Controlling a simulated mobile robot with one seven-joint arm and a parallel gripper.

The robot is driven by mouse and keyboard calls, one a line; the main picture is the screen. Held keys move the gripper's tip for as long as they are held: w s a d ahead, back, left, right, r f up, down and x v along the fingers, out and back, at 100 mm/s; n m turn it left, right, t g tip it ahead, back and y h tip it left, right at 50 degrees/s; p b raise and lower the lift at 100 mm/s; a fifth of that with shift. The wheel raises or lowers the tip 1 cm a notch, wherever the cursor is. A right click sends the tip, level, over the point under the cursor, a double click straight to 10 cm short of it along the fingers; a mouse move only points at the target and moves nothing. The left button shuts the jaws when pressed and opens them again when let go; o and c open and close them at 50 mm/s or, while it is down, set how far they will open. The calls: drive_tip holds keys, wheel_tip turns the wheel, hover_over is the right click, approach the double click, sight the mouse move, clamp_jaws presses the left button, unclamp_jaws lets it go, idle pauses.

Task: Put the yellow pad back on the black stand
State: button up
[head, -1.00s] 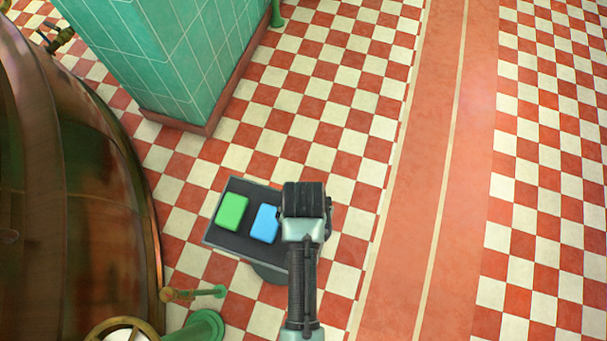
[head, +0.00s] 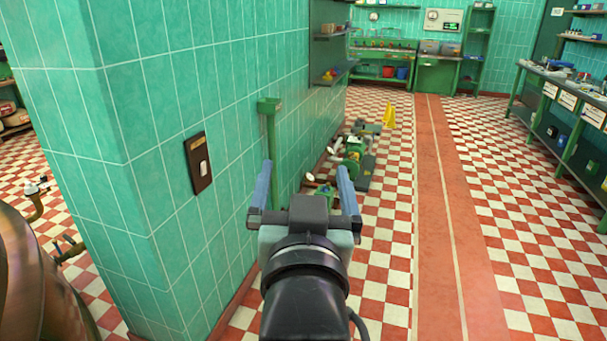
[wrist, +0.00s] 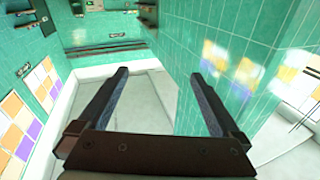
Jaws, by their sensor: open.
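My gripper (head: 303,172) is raised in front of the green tiled wall, its two fingers spread wide with nothing between them. It also shows open and empty in the wrist view (wrist: 158,76). I cannot make out the yellow pad in either current view. The black stand is out of view now.
A green tiled pillar (head: 165,130) with a dark switch plate (head: 199,165) is close on the left. A green post (head: 272,150) and floor clutter (head: 352,165) lie beyond my gripper. A yellow floor sign (head: 389,115) stands farther off. The red aisle (head: 440,200) is clear.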

drive_tip(key=s+r+t, duration=0.4)
drive_tip(key=s+r, duration=0.2)
drive_tip(key=r, duration=0.5)
drive_tip(key=s+r+n+t, duration=0.1)
drive_tip(key=s+r+t, duration=0.3)
drive_tip(key=r, duration=0.7)
drive_tip(key=s, duration=0.2)
drive_tip(key=shift+s+t, duration=0.3)
drive_tip(key=shift+s, duration=0.1)
drive_tip(key=shift+a+r, duration=0.1)
drive_tip(key=shift+r, duration=0.1)
wheel_tip(320, 180, up, 7)
drive_tip(key=p, duration=0.7)
